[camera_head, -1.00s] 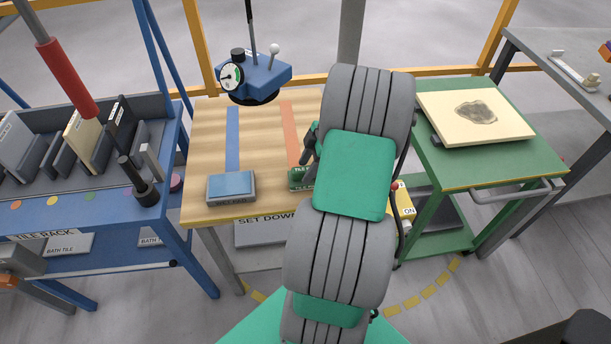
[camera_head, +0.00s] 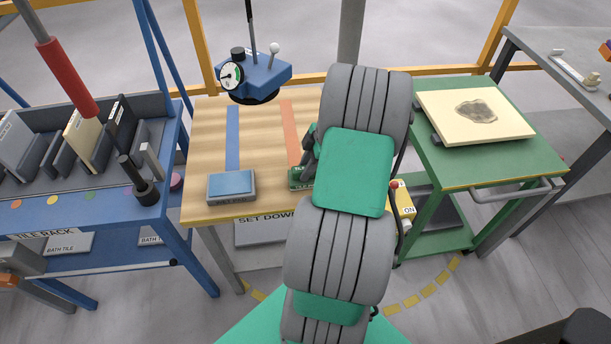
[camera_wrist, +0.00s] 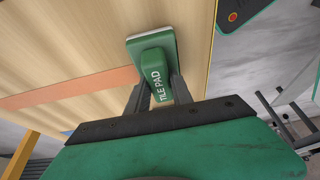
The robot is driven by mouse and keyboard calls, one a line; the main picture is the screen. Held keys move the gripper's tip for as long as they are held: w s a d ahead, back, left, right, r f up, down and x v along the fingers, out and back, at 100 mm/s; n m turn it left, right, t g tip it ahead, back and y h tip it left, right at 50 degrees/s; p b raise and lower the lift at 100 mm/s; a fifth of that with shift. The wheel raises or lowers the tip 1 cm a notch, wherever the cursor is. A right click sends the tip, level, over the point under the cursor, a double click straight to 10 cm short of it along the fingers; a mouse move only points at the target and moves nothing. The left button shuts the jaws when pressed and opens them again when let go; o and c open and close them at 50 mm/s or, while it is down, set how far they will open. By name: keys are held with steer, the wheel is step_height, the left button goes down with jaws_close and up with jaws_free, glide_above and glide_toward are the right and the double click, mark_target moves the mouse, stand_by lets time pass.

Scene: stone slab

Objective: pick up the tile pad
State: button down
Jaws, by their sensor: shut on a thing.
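The tile pad (camera_wrist: 154,56) is a green block with a raised green grip lettered "TILE PAD". In the wrist view it lies on the wooden table, near the table's edge. My gripper (camera_wrist: 157,88) is shut on its raised grip, one dark finger on each side. In the head view only a small green part of the tile pad (camera_head: 296,178) shows at the front of the table, at the end of an orange strip. My arm hides the rest of it.
A grey block with a blue top (camera_head: 231,186) sits left on the wooden table (camera_head: 262,140). A blue device with a dial (camera_head: 258,78) hangs above the table's back. The blue tile rack (camera_head: 95,205) is at left. A green cart (camera_head: 480,165) with a cream slab (camera_head: 476,112) is at right.

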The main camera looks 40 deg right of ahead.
steer(key=shift+r, duration=0.1)
stand_by(0.3)
steer(key=shift+r, duration=0.6)
steer(key=s+a+r+b, duration=0.2)
steer(key=s+a+r, duration=0.2)
steer(key=s+r, duration=0.7)
steer(key=shift+s+a+r, duration=0.15)
steer(key=shift+s+r, duration=0.2)
steer(key=shift+s, duration=0.85)
steer(key=c, duration=1.7)
jaws_free()
steer(key=shift+c, duration=0.2)
jaws_close()
steer(key=shift+w, duration=0.15)
